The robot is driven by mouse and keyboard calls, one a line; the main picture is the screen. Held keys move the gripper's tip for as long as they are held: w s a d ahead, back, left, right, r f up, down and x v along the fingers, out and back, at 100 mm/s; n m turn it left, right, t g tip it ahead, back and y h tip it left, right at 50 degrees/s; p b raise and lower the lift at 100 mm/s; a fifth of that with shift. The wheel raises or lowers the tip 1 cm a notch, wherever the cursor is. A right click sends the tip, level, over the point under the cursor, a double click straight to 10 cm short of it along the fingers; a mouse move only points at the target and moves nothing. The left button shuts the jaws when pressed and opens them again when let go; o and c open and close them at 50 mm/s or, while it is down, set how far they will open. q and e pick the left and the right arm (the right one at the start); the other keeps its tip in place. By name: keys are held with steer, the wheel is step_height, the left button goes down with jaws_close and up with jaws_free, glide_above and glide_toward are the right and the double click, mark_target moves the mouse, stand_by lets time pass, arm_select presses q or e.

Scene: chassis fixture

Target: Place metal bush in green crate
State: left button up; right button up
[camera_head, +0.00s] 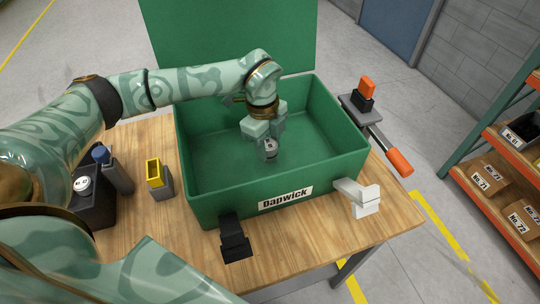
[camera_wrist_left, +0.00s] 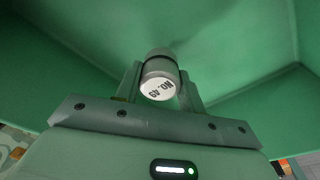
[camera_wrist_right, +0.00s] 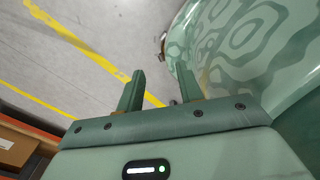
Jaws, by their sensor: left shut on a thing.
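The metal bush (camera_head: 269,149) is a small grey cylinder, held low inside the green crate (camera_head: 190,190). My left gripper (camera_head: 266,135) is shut on it, within the crate's walls. In the left wrist view the bush (camera_wrist_left: 159,76) sits between the two fingers, its white end label reading "NO. 49" turned to the camera. Whether the bush touches the crate floor I cannot tell. The crate stands on the wooden table with its lid raised at the back. My right gripper (camera_wrist_right: 166,95) shows only in its own wrist view, with its fingers apart and nothing between them, over the floor.
A black clamp (camera_head: 235,240) and a white bracket (camera_head: 360,197) stand at the crate's front. A yellow-topped grey block (camera_head: 157,175) and a blue-capped dark item (camera_head: 112,170) are at left. An orange-handled clamp (camera_head: 378,135) is at right, and shelves (camera_head: 500,165) stand beyond.

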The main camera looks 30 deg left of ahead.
mark_target(269, 157)
arm_select(q)
step_height(269, 157, down, 4)
steer(key=shift+f+b, duration=0.1)
steer(key=shift+b, duration=0.35)
arm_select(e)
steer(key=shift+w+f, duration=0.4)
steer(key=shift+f, duration=0.05)
steer(key=shift+a, duration=0.1)
arm_select(q)
steer(key=o, duration=1.1)
steer(key=shift+f, duration=0.1)
steer(key=r, duration=0.4)
steer(key=a+r+p, duration=0.1)
steer(key=r, duration=0.3)
steer(key=r+p, duration=0.1)
steer(key=r, duration=0.3)
steer(key=shift+a+r, duration=0.2)
steer(key=shift+a, duration=0.05)
arm_select(e)
steer(key=shift+w+r, duration=0.25)
steer(key=shift+r, duration=0.95)
arm_select(q)
steer(key=shift+p, duration=0.35)
arm_select(e)
steer(key=shift+r, duration=0.1)
